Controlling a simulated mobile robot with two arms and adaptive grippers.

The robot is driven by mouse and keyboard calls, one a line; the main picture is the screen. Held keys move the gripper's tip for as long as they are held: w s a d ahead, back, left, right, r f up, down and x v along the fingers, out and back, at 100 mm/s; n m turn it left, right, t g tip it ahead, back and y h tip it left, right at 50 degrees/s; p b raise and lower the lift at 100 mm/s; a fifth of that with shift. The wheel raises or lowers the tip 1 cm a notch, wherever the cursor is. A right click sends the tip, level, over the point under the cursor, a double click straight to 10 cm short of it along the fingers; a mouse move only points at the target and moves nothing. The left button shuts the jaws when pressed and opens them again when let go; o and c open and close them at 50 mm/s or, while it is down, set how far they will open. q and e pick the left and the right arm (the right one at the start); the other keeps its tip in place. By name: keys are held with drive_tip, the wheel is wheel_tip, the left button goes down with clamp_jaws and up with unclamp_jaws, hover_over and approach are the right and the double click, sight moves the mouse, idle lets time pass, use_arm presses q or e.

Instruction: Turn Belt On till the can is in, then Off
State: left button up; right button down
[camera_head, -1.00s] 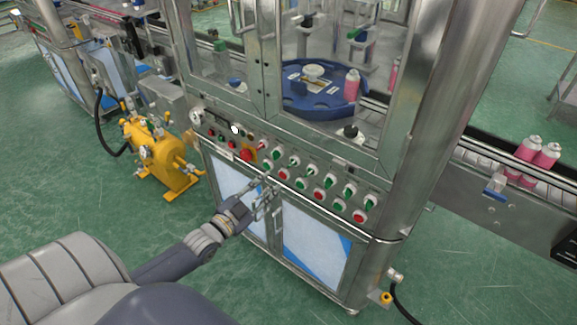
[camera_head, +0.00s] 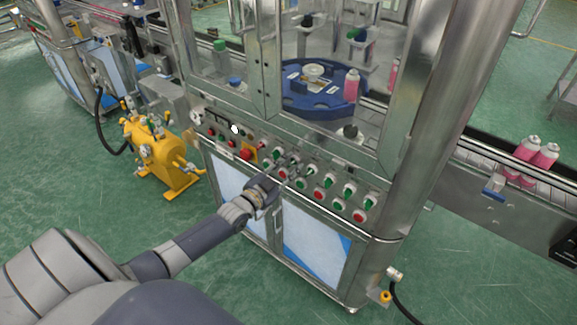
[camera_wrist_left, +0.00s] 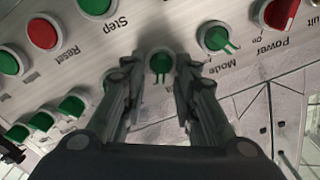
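My left gripper (camera_head: 287,168) is at the machine's control panel (camera_head: 335,205), among its upper switches. In the left wrist view, its two fingers (camera_wrist_left: 161,58) are apart, on either side of a green selector knob (camera_wrist_left: 161,66). A gap seems to show around the knob; I cannot tell whether a finger touches it. No belt label is readable. A pink can (camera_head: 351,86) stands upright at the right edge of the blue rotary plate (camera_head: 325,104) behind the glass. Pink cans (camera_head: 524,172) also stand on the conveyor (camera_head: 485,160) at right. My right gripper is out of view.
Other controls crowd the knob: a green Mode switch (camera_wrist_left: 216,39), a red Power switch (camera_wrist_left: 281,14), a red button (camera_wrist_left: 42,33) and several green switches. A yellow pump (camera_head: 160,155) stands on the floor at left.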

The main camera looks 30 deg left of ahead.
use_arm(q)
clamp_jaws()
drive_tip(key=shift+n, duration=0.3)
drive_tip(key=n, duration=0.3)
drive_tip(key=n+b, duration=0.1)
drive_tip(key=n, duration=0.3)
drive_tip(key=a+n, duration=0.1)
drive_tip(key=n, duration=0.3)
drive_tip(key=shift+b, duration=0.4)
drive_tip(key=shift+n, duration=0.4)
unclamp_jaws()
